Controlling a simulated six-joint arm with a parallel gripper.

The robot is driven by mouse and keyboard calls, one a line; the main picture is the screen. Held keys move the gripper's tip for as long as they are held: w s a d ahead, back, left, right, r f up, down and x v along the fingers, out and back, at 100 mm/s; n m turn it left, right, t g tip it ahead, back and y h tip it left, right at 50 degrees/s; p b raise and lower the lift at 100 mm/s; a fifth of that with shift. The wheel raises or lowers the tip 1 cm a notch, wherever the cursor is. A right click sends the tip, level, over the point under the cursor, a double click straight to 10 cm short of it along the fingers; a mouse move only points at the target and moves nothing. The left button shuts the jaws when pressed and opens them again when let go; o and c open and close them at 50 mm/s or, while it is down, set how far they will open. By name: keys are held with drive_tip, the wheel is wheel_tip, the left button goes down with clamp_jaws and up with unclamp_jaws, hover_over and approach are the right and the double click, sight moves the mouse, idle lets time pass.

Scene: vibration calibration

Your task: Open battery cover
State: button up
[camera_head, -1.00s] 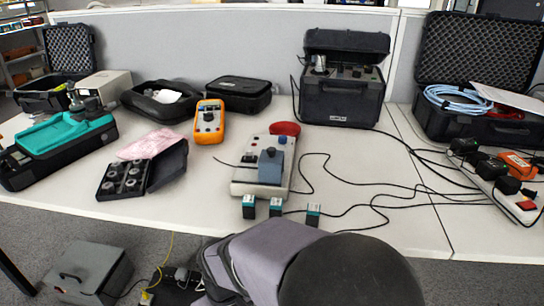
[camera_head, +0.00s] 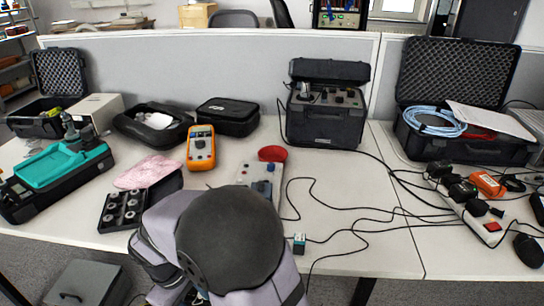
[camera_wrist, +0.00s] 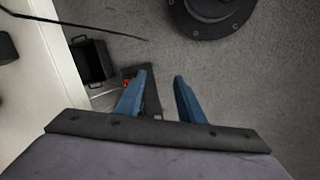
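My gripper (camera_wrist: 157,95) shows in the wrist view with its two blue fingers apart and nothing between them. Grey floor lies beyond the fingers. In the head view my arm covers the table's front edge, and the fingertips cannot be made out. A white device with coloured knobs (camera_head: 262,172) is partly hidden behind my arm. One small dark and teal block (camera_head: 299,243) stands near the front edge, right of my arm. I cannot tell which thing carries the battery cover.
An orange meter (camera_head: 201,147), a black case with round parts (camera_head: 122,210) and a teal-topped unit (camera_head: 62,165) lie to the left. Cables cross the table to the right, towards a power strip (camera_head: 480,223). A grey box (camera_head: 88,285) is on the floor.

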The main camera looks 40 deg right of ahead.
drive_tip(key=w+a+r+n+t+h+p, duration=0.25)
drive_tip(key=w+a+r+n+p, duration=0.45)
drive_tip(key=w+r+p, duration=0.5)
drive_tip(key=d+n+h, duration=0.1)
drive_tip(key=d+h, duration=0.1)
drive_tip(key=d, duration=0.1)
drive_tip(key=d+n+h+b, duration=0.1)
drive_tip(key=d+h, duration=0.1)
drive_tip(key=d, duration=0.2)
drive_tip(key=s+d+n+h+b, duration=0.1)
drive_tip(key=d+n+h, duration=0.1)
drive_tip(key=d, duration=0.2)
drive_tip(key=shift+h, duration=0.35)
drive_tip(key=d+r+h+b, duration=0.1)
drive_tip(key=d, duration=0.1)
drive_tip(key=s+d+r+g+h+b, duration=0.1)
drive_tip(key=d, duration=0.2)
drive_tip(key=s+d+r+n+h+b, duration=0.1)
drive_tip(key=d, duration=0.1)
drive_tip(key=shift+d+h, duration=0.3)
drive_tip(key=shift+s+d+r+n+g+h+b, duration=0.2)
drive_tip(key=shift+s+d+r+h, duration=0.3)
drive_tip(key=shift+d, duration=2.3)
drive_tip(key=shift+s+d+r+n+g+h+b, duration=0.2)
drive_tip(key=shift+d+r+h, duration=0.55)
drive_tip(key=shift+d, duration=2.1)
drive_tip(key=shift+s+d+r+n+g+h+b, duration=0.2)
drive_tip(key=shift+d+r, duration=0.7)
drive_tip(key=shift+d, duration=1.9)
drive_tip(key=shift+s, duration=0.1)
